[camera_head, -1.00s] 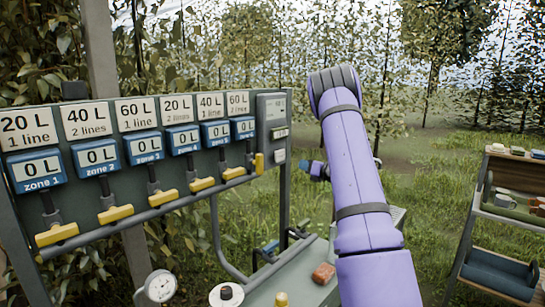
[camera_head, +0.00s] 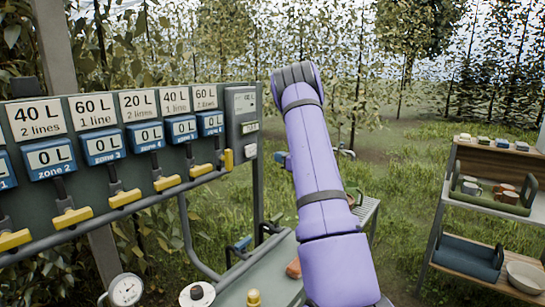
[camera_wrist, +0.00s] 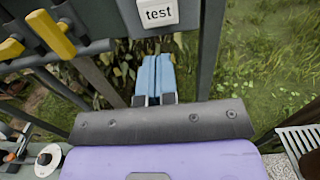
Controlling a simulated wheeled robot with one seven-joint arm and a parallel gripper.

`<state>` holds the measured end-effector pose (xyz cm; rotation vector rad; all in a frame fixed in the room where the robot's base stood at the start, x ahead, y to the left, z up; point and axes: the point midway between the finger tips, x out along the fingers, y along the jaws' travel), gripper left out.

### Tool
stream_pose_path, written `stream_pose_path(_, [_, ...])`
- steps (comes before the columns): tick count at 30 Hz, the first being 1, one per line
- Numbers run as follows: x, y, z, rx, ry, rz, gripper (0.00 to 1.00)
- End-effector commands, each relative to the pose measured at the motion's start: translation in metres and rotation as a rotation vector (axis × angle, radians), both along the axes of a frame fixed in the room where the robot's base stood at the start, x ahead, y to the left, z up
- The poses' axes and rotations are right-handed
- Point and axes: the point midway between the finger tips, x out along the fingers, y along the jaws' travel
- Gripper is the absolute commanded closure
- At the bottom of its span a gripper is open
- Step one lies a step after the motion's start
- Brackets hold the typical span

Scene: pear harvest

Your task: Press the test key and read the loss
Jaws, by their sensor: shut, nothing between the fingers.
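The white test key (camera_wrist: 158,13), lettered "test", sits at the top of the wrist view, just beyond my fingertips. My gripper (camera_wrist: 155,60) has its two blue fingers together with nothing between them, and appears apart from the key. In the head view the grey control box (camera_head: 243,115) is at the right end of the panel, with a small display (camera_head: 249,127) whose reading is too small to make out. A pale key (camera_head: 251,151) is low on the box. My purple arm stands right of the box and hides most of my gripper there.
The panel (camera_head: 100,180) carries several blue meters reading 0 L and yellow valve handles (camera_head: 72,217). A bench (camera_head: 275,270) below holds a gauge (camera_head: 125,289) and a white roll (camera_head: 197,294). A shelf (camera_head: 470,205) stands at right. Grass between is open.

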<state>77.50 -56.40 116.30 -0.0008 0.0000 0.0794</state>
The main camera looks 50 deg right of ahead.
Motion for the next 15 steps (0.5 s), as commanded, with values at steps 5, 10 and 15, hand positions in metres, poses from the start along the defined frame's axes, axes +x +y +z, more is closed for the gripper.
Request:
stream_pose_path(5, [0.032,0.003,0.0,0.0,0.0,0.001,1.0])
stream_pose_path(10, [0.064,0.006,-0.001,0.0,-0.001,0.002,1.0])
stream_pose_path(15, [0.093,0.008,-0.001,0.0,0.0,0.001,1.0])
